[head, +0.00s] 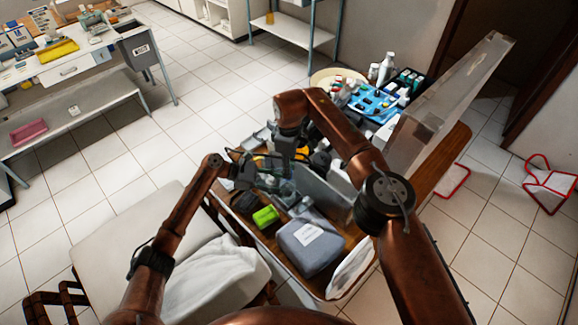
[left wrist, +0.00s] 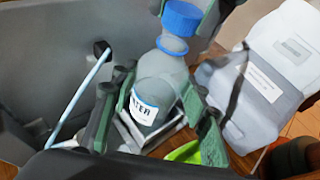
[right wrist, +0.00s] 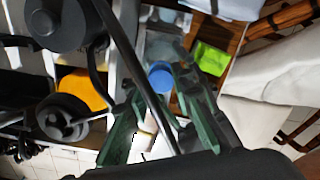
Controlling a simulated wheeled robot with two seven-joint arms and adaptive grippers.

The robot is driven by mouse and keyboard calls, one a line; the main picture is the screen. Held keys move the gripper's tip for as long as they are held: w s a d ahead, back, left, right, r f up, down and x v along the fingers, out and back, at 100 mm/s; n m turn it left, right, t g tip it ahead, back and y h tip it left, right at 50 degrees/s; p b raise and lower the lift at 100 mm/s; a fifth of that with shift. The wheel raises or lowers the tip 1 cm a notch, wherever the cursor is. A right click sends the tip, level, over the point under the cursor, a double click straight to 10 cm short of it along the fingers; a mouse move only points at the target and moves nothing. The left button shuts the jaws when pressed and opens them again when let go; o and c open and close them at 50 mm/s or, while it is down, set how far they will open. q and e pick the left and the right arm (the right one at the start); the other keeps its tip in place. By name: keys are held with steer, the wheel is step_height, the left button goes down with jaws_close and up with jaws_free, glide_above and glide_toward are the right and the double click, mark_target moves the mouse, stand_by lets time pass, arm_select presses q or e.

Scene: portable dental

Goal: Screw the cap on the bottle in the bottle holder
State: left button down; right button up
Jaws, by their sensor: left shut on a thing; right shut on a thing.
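A clear bottle (left wrist: 160,75) with a "WATER" label stands in a small bottle holder (left wrist: 140,133), seen in the left wrist view. My left gripper (left wrist: 155,108) is shut on the bottle's body, one finger on each side. My right gripper (right wrist: 158,74) is shut on the blue cap, which also shows between its fingertips in the right wrist view (right wrist: 161,77). In the head view, my left gripper (head: 244,172) and right gripper (head: 287,158) are close together, hiding the bottle.
A grey-blue case (head: 308,243) and a green object (head: 265,216) lie on the wooden cart near the grippers. A grey panel (head: 325,190) stands beside them. A blue tray (head: 374,103) with small items is behind. A white cloth-covered chair (head: 150,240) is at left.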

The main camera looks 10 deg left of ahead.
steer(key=shift+f, duration=0.6)
stand_by(0.5)
steer(key=m, duration=0.6)
steer(key=shift+s, duration=0.15)
steer(key=o, duration=0.7)
steer(key=shift+c, duration=0.2)
steer(key=shift+r, duration=0.15)
steer(key=shift+r, duration=2.15)
steer(key=shift+o, duration=0.3)
